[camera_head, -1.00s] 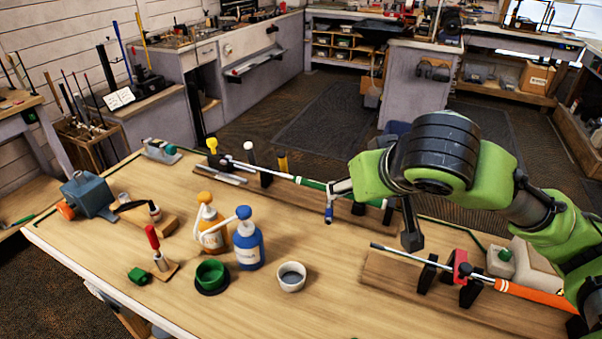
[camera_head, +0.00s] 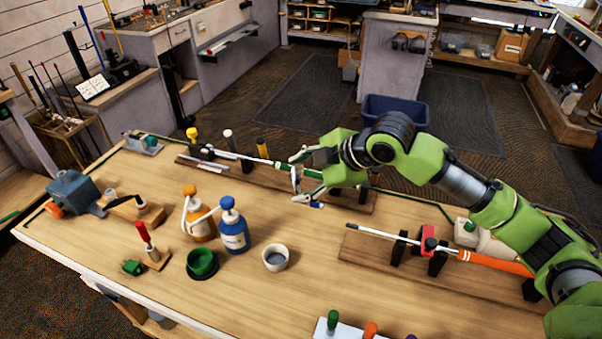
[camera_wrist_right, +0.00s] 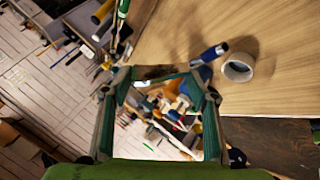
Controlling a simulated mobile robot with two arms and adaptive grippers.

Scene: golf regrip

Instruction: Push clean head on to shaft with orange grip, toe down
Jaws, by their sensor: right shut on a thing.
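The shaft with the orange grip (camera_head: 495,262) lies across black supports and a red clamp (camera_head: 428,240) on a wooden board at the right of the bench. Its silver bare end (camera_head: 372,233) points left and is free. My right gripper (camera_head: 298,178) is over the back of the bench, in front of the green-grip shaft. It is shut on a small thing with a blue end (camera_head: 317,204). The blue end also shows beyond the fingers in the right wrist view (camera_wrist_right: 210,53). The rest of it is hidden, and I cannot tell whether it is the clean head. My left gripper is not in view.
Orange (camera_head: 200,222) and blue (camera_head: 233,230) bottles, a white cup (camera_head: 276,257) and a green pot (camera_head: 202,264) stand mid-bench. A white holder (camera_head: 345,329) with coloured handles is at the front edge. Bare bench lies left of the orange-grip shaft.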

